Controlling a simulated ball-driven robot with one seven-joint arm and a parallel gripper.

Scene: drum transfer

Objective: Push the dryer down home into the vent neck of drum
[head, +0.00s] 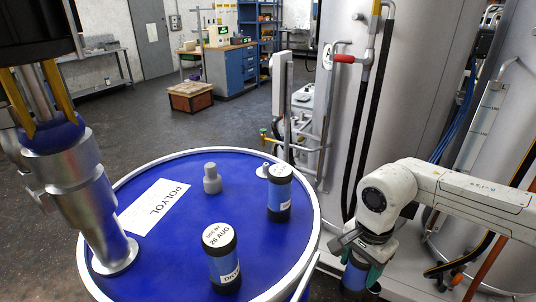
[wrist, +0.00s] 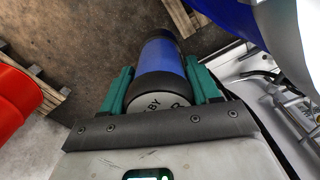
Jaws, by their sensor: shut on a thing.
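The blue drum (head: 180,248) has a white rim and a POLYOL label. My gripper (head: 357,266) is at the right, outside the drum's rim. It is shut on a blue dryer with black ends (head: 354,278); in the wrist view the dryer (wrist: 158,62) sits between the green fingers, its lettered white end toward the camera. Two similar dryers stand on the drum lid, one at the front (head: 224,263) and one farther back right (head: 279,195). A small pale fitting (head: 263,171) shows behind the back dryer; I cannot tell whether it is the vent neck.
A metal pump fitting (head: 85,205) rises from the lid's left side. A grey capped plug (head: 212,180) stands near the lid's middle. Tall steel tanks (head: 415,100) stand behind my arm. The wrist view shows a red drum (wrist: 22,98) and wooden pallets (wrist: 180,15).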

